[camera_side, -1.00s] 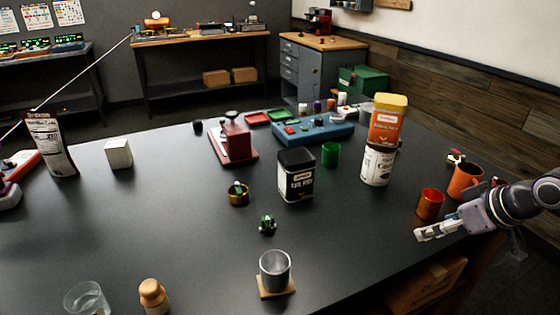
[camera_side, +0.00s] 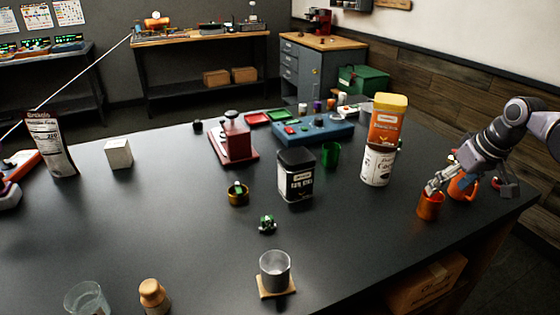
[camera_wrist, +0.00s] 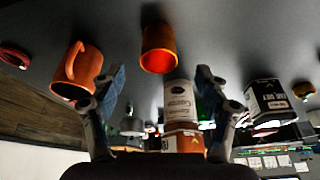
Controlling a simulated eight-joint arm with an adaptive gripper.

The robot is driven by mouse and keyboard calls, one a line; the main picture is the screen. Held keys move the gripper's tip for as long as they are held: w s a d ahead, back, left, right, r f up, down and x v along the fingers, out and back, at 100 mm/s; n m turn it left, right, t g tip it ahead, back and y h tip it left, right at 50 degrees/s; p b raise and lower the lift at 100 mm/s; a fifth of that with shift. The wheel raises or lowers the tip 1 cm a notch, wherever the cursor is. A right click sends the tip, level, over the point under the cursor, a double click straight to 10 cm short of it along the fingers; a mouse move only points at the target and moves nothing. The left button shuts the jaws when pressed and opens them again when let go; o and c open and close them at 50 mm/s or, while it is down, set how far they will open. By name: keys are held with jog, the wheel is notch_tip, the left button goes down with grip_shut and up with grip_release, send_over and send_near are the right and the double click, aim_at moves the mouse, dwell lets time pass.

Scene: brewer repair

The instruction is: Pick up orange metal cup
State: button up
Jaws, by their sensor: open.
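The orange metal cup (camera_side: 430,207) stands upright near the right edge of the dark table, with a shiny orange inside. An orange mug (camera_side: 462,188) with a handle stands just behind it to the right. My gripper (camera_side: 434,188) is open, its fingers pointing down at the cup's rim from above. In the side view I cannot tell whether they touch it. In the wrist view the metal cup (camera_wrist: 159,48) shows ahead between the two open fingers (camera_wrist: 162,75), and nothing is held. The orange mug (camera_wrist: 78,70) is left of the left finger there.
A white canister (camera_side: 377,166) with an orange, yellow-lidded container (camera_side: 386,121) on top stands left of the cup. A black tin (camera_side: 296,178) and a green cup (camera_side: 330,154) are farther left. The table in front of the orange cup is clear.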

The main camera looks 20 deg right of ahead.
aim_at(430, 205)
jog(key=shift+w+x, duration=0.2)
jog(key=shift+x, duration=3.8)
jog(key=shift+d+r, duration=0.1)
jog(key=c, duration=1.3)
